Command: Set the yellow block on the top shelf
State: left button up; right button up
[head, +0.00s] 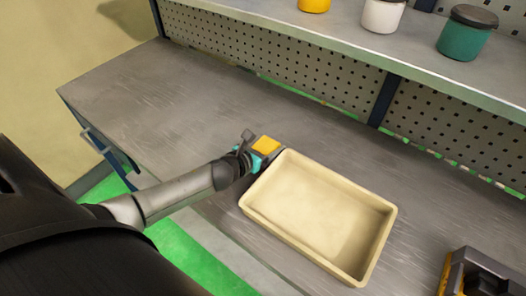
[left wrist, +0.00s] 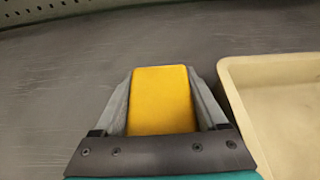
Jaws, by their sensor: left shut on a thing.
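The yellow block (head: 266,145) is held between the fingers of my left gripper (head: 262,148), beside the upper left corner of the cream tray. In the left wrist view the yellow block (left wrist: 160,100) fills the space between the two grey fingers of the left gripper (left wrist: 162,98). I cannot tell whether the block touches the bench. The top shelf (head: 340,40) runs along the back above the bench. My right gripper is not in view.
An empty cream tray (head: 310,215) sits on the metal bench (head: 130,95). It also shows in the left wrist view (left wrist: 235,90). A yellow item (head: 314,4), a white jar (head: 382,15) and a green jar (head: 466,36) stand on the shelf. A dark and yellow object (head: 475,275) is at lower right.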

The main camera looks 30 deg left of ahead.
aim_at(269, 141)
pick_arm(q)
grip_shut()
jog(key=shift+r, duration=0.1)
jog(key=shift+r+p, duration=0.4)
jog(key=shift+r, duration=0.25)
notch_tip(269, 141, up, 18)
jog(key=p, duration=0.6)
jog(key=shift+r+p, duration=0.25)
jog(key=shift+p, duration=0.1)
